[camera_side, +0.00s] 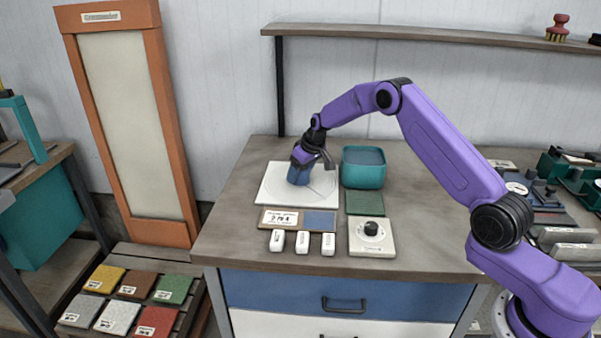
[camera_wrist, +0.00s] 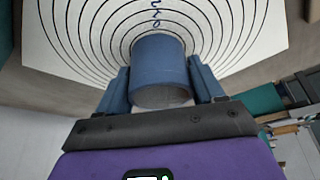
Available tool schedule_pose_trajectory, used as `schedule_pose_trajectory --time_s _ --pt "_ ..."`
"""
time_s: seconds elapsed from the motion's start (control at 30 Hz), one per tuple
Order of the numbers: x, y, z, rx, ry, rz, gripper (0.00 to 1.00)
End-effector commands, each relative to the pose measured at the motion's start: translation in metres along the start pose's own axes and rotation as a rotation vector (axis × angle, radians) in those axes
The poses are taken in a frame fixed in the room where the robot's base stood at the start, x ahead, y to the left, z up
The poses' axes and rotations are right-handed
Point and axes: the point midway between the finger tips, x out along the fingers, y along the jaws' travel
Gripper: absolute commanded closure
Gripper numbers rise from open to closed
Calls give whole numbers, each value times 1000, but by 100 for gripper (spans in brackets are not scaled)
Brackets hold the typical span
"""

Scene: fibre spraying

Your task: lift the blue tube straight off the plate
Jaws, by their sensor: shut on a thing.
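The blue tube (camera_side: 298,177) is at the white plate (camera_side: 325,198) on the bench. In the wrist view the tube (camera_wrist: 160,62) stands between my two fingers, with the plate's black rings (camera_wrist: 90,35) spreading around it. My gripper (camera_side: 305,163) is shut on the tube from above in the side view; the wrist view shows my gripper (camera_wrist: 160,82) with one blue finger against each side. The tube looks about upright. Whether its lower end touches the plate or is slightly above it, I cannot tell.
A teal container (camera_side: 363,173) stands close to the plate's right. In front are a green pad (camera_side: 365,203), a white device with a black knob (camera_side: 371,237), a labelled tray (camera_side: 297,220) and three white blocks (camera_side: 302,242). A shelf (camera_side: 420,37) runs along the wall above.

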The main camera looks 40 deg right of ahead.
Motion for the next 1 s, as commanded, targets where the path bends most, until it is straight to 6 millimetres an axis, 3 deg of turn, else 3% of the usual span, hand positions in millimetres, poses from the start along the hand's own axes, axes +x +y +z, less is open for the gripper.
schedule_pose_trajectory --time_s 1.0 --pt "-21 0 -9 0 0 0 76"
